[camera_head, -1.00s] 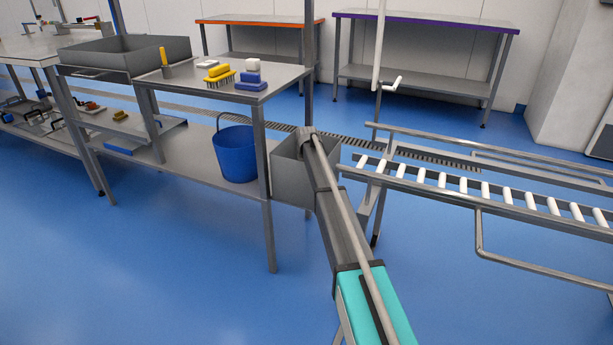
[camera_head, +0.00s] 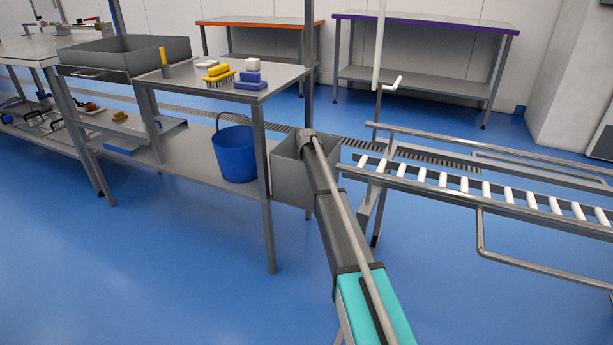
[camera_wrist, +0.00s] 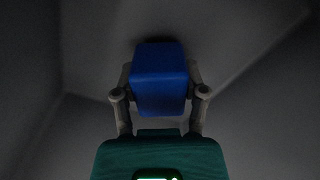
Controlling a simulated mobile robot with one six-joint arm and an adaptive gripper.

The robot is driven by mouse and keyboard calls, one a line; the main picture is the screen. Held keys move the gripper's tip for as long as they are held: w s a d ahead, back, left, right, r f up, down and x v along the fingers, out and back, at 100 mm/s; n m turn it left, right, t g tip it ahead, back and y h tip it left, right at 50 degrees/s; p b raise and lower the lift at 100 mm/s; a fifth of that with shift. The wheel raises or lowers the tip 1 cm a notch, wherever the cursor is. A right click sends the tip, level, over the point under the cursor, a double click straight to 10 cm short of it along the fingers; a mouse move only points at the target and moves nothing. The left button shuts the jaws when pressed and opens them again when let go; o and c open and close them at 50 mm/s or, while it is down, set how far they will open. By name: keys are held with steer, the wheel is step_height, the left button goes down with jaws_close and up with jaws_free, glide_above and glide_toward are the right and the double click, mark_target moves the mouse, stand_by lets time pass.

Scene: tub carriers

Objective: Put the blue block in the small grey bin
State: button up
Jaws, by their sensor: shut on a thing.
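The blue block (camera_wrist: 160,78) is held between the fingers of my gripper (camera_wrist: 160,98) in the wrist view. Dark grey surfaces, which look like bin walls, surround it there; I cannot tell whether the block touches the bottom. In the head view the small grey bin (camera_head: 290,180) stands at the end of the steel table, beside the roller conveyor. My arm reaches to the bin's right side, and its far end is at the bin's opening. My gripper and the block are hidden in the head view.
The steel table (camera_head: 205,85) carries brushes, white and blue pieces and a large grey tub (camera_head: 125,55) at its left. A blue bucket (camera_head: 236,155) stands on its lower shelf. The roller conveyor (camera_head: 480,188) is on the right. Blue floor in front is clear.

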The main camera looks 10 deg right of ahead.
steer(key=o, duration=1.2)
step_height(320, 180, up, 18)
steer(key=p, duration=1.8)
steer(key=shift+r, duration=0.25)
